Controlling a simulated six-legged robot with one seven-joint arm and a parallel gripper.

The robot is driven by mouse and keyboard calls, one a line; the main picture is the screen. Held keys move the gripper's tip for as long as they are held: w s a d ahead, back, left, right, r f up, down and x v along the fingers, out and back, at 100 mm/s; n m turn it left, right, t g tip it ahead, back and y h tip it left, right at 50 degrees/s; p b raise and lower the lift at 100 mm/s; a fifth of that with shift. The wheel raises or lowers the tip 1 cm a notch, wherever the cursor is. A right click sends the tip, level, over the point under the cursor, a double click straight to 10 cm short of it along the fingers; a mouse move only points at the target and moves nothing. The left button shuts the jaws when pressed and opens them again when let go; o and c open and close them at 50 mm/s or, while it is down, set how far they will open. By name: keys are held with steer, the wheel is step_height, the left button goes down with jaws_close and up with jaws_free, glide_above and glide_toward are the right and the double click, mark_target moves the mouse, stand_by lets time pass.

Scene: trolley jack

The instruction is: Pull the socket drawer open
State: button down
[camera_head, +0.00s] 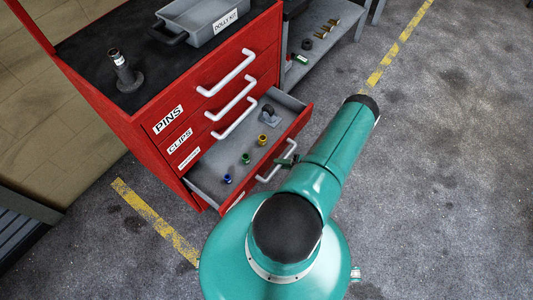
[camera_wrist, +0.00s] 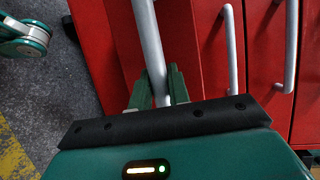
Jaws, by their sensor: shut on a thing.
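The red trolley (camera_head: 150,130) stands at the left of the head view. Its lowest visible drawer (camera_head: 212,180) is pulled well out; I take it for the socket drawer, though its label is mostly hidden. My gripper (camera_head: 288,160) is at this drawer's front, partly hidden by my arm. In the wrist view my gripper's green fingers (camera_wrist: 160,92) are shut around the pale bar handle (camera_wrist: 150,45) of a red drawer front.
Closed drawers labelled PINS (camera_head: 168,120) and CLIPS (camera_head: 180,142) sit above, with white bar handles. A grey DOLLY KIT tray (camera_head: 205,22) and a dark stand (camera_head: 125,75) are on top. A grey shelf (camera_head: 325,35) stands behind. The floor at right is clear.

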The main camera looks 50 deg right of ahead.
steer(key=s, duration=0.7)
steer(key=shift+s, duration=0.15)
steer(key=shift+d, duration=0.1)
steer(key=c, duration=1.3)
jaws_free()
steer(key=v, duration=1.4)
